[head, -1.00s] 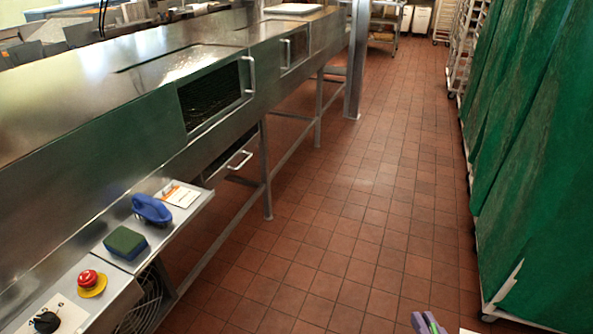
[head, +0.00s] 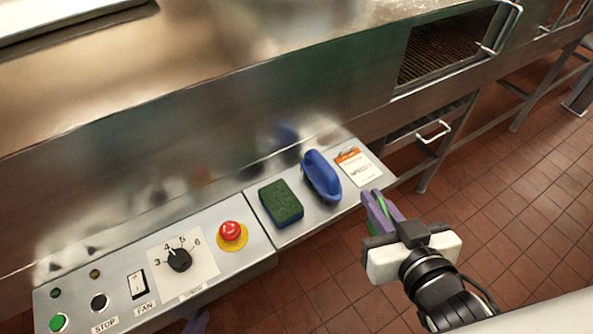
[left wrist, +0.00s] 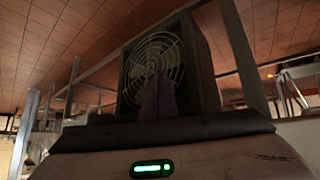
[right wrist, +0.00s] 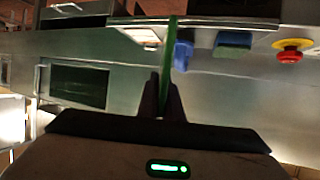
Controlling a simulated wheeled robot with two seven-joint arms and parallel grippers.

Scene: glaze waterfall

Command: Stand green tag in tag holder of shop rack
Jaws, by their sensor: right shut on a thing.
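My right gripper (head: 382,214) has purple fingers and is shut on the green tag (head: 382,206), in front of the ledge's right end. In the right wrist view the tag (right wrist: 166,70) shows edge-on as a thin upright strip between the fingertips. My left gripper (head: 197,323) barely shows at the bottom edge of the head view. In the left wrist view its fingers (left wrist: 157,98) are together with nothing seen between them, in front of a fan grille. The shop rack and its tag holder are not seen in any view now.
A steel ledge (head: 300,230) carries a green sponge (head: 281,202), a blue-handled brush (head: 321,176) and a white-orange card (head: 358,167). The control panel has a red stop button (head: 231,231) and a black dial (head: 179,260). Tiled floor (head: 510,230) is open to the right.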

